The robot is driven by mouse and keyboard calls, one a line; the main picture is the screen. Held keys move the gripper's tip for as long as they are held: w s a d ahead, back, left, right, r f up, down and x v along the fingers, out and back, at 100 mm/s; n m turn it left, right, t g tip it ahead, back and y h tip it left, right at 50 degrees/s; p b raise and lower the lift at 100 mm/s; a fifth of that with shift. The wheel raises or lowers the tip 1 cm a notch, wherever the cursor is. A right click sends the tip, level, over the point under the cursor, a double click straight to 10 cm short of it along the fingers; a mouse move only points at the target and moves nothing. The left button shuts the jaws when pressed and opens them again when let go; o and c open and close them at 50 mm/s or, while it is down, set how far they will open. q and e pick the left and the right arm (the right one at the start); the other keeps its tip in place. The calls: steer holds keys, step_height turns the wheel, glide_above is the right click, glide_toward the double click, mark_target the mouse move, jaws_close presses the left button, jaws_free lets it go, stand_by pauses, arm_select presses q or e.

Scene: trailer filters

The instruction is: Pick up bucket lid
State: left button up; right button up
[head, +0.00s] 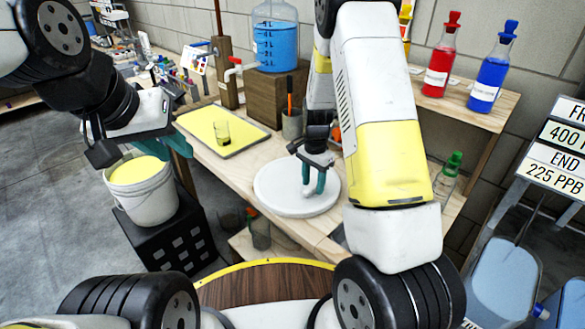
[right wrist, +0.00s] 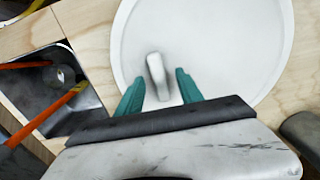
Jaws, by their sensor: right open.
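The bucket lid (head: 270,190) is a round white disc lying flat on the wooden table, with a small raised handle at its middle. The handle (right wrist: 157,77) shows clearly in the right wrist view. My right gripper (head: 314,186) is over the lid, its teal fingers open, one toward each side of the handle; it also shows in the right wrist view (right wrist: 160,90). I cannot tell whether the fingers touch the lid. The white bucket (head: 150,200) with yellow contents stands uncovered on a black crate. My left gripper (head: 135,150) is beside and above it; its fingertips are partly hidden.
A grey cup (head: 291,127) with tools stands behind the lid. A blue-filled jug (head: 275,45) sits on a wooden block. Red (head: 440,62) and blue (head: 490,78) bottles stand on a right shelf.

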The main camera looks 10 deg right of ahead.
steer(key=shift+f, duration=0.35)
jaws_close()
